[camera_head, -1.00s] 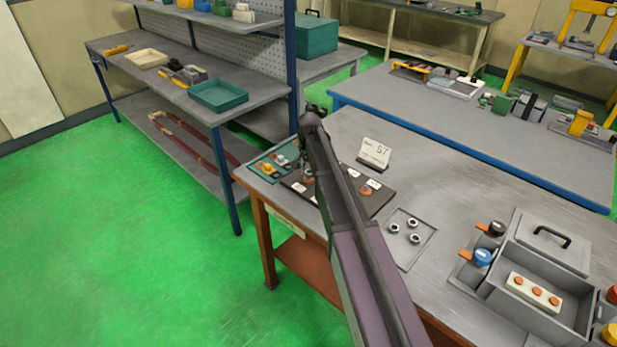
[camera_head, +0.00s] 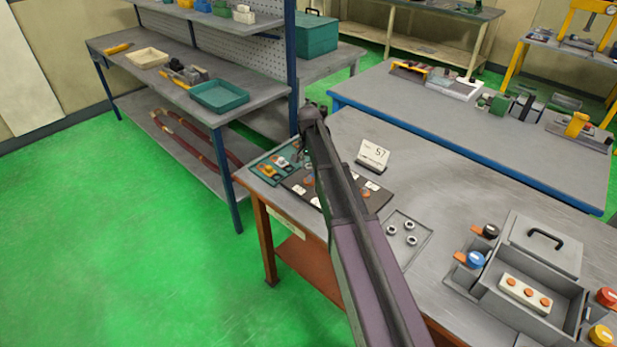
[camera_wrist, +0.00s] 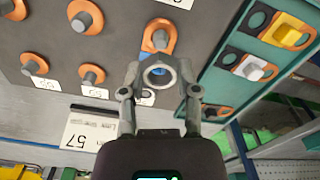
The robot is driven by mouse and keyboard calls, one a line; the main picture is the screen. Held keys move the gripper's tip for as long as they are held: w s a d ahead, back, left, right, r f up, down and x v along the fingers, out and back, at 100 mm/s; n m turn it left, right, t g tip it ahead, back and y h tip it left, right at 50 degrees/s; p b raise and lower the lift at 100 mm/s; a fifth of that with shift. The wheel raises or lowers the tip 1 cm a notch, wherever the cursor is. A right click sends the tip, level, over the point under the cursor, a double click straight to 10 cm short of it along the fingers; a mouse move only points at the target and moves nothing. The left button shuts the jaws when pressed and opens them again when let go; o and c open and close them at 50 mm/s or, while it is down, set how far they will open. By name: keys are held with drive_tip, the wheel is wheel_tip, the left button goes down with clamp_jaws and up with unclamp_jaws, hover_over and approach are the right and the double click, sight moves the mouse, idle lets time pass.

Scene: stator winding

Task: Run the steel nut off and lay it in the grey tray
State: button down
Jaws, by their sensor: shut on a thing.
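My gripper (camera_wrist: 158,84) is shut on a steel nut (camera_wrist: 158,73), with one finger on each side and the nut's hole facing the wrist camera. A bit of blue shows through the hole. A stud with a copper lug (camera_wrist: 163,25) on the dark terminal board (camera_wrist: 118,45) shows just behind the nut. The nut looks clear of the stud's end, though its depth is hard to judge. In the head view my arm hides the gripper and part of the board (camera_head: 377,203). The grey tray (camera_head: 425,238) lies right of the board with three nuts in it.
Other studs with copper lugs (camera_wrist: 92,76) stand on the board. A teal tray of connectors (camera_wrist: 225,85) lies beside it. A card marked 57 (camera_head: 373,154) stands behind the board. A grey box (camera_head: 535,290) and coloured knobs fill the right side. Bench is clear behind the grey tray.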

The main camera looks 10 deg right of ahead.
drive_tip(key=shift+r+p, duration=0.85)
drive_tip(key=shift+r, duration=0.15)
drive_tip(key=shift+d, duration=0.1)
